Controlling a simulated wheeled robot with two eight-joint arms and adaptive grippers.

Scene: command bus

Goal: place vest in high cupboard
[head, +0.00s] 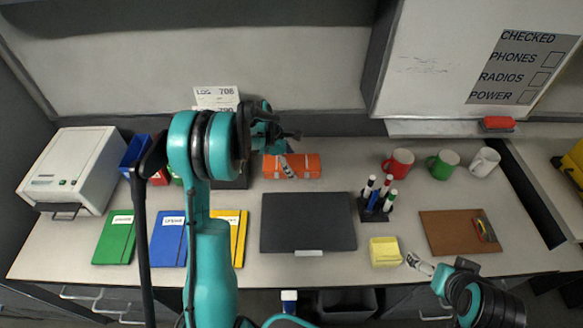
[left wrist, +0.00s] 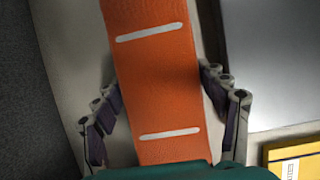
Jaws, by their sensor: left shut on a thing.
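The vest (head: 308,163) is a folded orange bundle with pale stripes, lying at the back of the counter behind the dark flat panel. In the left wrist view the vest (left wrist: 155,85) runs between the two fingers. My left gripper (head: 287,150) is at the vest's left part, shut on it, with one finger on each side (left wrist: 165,110); the arm hides part of this in the head view. My right gripper (head: 420,264) is at the lower right, near the yellow notes, and its jaw opening is unclear. I cannot make out the high cupboard.
A dark flat panel (head: 308,222) lies mid-counter, beside a pen holder (head: 373,210) and yellow notes (head: 385,252). Mugs (head: 441,164) and a clipboard (head: 460,232) are at right. A printer (head: 72,172) and folders (head: 114,238) are at left. A wall stands behind.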

